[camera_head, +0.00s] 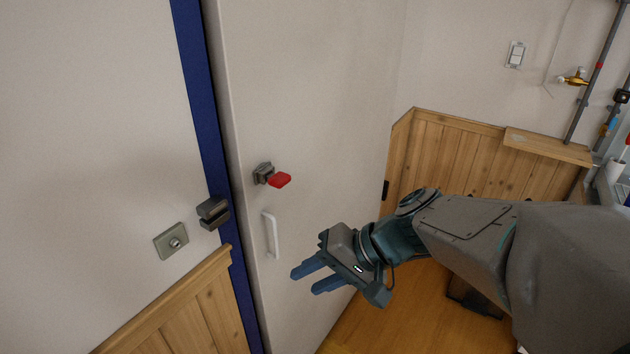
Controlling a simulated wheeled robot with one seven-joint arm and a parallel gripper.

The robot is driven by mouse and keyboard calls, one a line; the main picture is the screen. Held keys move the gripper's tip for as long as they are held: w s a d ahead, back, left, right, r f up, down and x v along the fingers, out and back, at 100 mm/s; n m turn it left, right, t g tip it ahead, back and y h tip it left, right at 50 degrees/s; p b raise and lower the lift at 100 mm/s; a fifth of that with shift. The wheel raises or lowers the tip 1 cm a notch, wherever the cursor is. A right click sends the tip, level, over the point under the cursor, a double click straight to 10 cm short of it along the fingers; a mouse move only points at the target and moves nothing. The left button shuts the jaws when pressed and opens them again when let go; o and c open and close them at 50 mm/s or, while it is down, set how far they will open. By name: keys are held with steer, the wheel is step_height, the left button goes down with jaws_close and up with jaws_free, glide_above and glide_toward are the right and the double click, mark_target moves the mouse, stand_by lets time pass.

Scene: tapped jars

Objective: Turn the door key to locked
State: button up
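The door key has a red bow (280,180) and sits in a dark grey lock body (263,172) on the pale door (310,90). The key's bow sticks out to the right of the lock. My gripper (308,279) is below and slightly right of the key, apart from it. Its two blue fingers point left and are spread with a gap between them, with nothing seen in it. The white door handle (271,234) is just left of the fingers and above them.
A dark block (213,212) sits on the blue door frame (201,90). A grey plate with a round knob (171,241) is on the left wall. Wood panelling (480,160) and a small ledge (548,146) lie to the right. The space before the key is clear.

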steer(key=w+a+r+m+t+y+b, duration=0.1)
steer(key=w+r+m+t+y, duration=0.2)
steer(key=w, duration=0.5)
steer(key=m+t+y, duration=0.2)
steer(key=m+t, duration=0.1)
steer(key=t, duration=0.3)
glide_toward(286, 183)
steer(key=x, duration=0.2)
steer(key=shift+p+x, duration=1.6)
steer(key=shift+x, duration=2.1)
steer(key=shift+b, duration=0.35)
steer(key=shift+f, duration=0.1)
steer(key=shift+w+a+b, duration=0.1)
steer(key=shift+w+b, duration=0.05)
steer(key=shift+b, duration=0.4)
